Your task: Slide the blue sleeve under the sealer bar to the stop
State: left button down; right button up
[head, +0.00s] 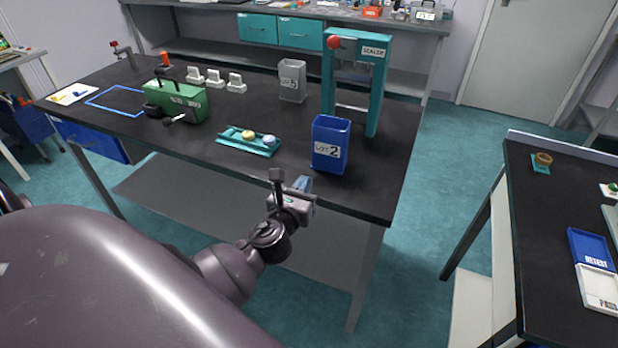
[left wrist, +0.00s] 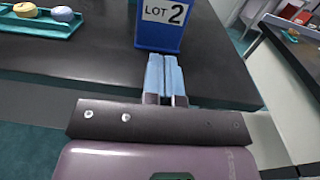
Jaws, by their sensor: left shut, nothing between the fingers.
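The blue sleeve (head: 331,129) is an open-topped box labelled LOT 2, upright near the front edge of the black bench. The left wrist view shows its lower part (left wrist: 162,36). The sealer (head: 373,85) is a teal frame with a SEALER label and a red knob, just behind the sleeve; its bar is small and hard to make out. My left gripper (head: 301,184) is shut and empty at the bench's front edge, in front of the sleeve. In the left wrist view its blue fingertips (left wrist: 165,62) point at the sleeve's base; I cannot tell whether they touch. My right gripper is not in view.
A grey box labelled LOT 5 (head: 292,82) stands left of the sealer. A teal tray (head: 240,148) with two round pieces lies left of the sleeve. A green machine (head: 180,101) stands farther left. Another black table (head: 535,220) is at the right, across open floor.

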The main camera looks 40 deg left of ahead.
aim_at(325, 149)
pick_arm(q)
jog(key=x, duration=1.1)
jog(key=shift+f, duration=0.1)
jog(key=shift+w+a, duration=0.15)
jog(key=shift+w, duration=0.5)
jog(key=shift+w, duration=0.25)
jog(key=b+x, duration=0.1)
jog(key=x, duration=0.5)
jog(key=shift+f, duration=0.1)
jog(key=b+x, duration=0.1)
jog(key=x, duration=0.4)
jog(key=b+x, duration=0.2)
jog(key=x, duration=0.3)
jog(key=shift+f+b, duration=0.2)
jog(key=shift+b, duration=0.1)
jog(key=b+x, duration=0.1)
jog(key=x, duration=0.2)
jog(key=shift+w, duration=0.3)
jog(key=shift+w+a+r+b, duration=0.2)
jog(key=shift+w+a+b, duration=0.05)
jog(key=shift+w+b, duration=0.2)
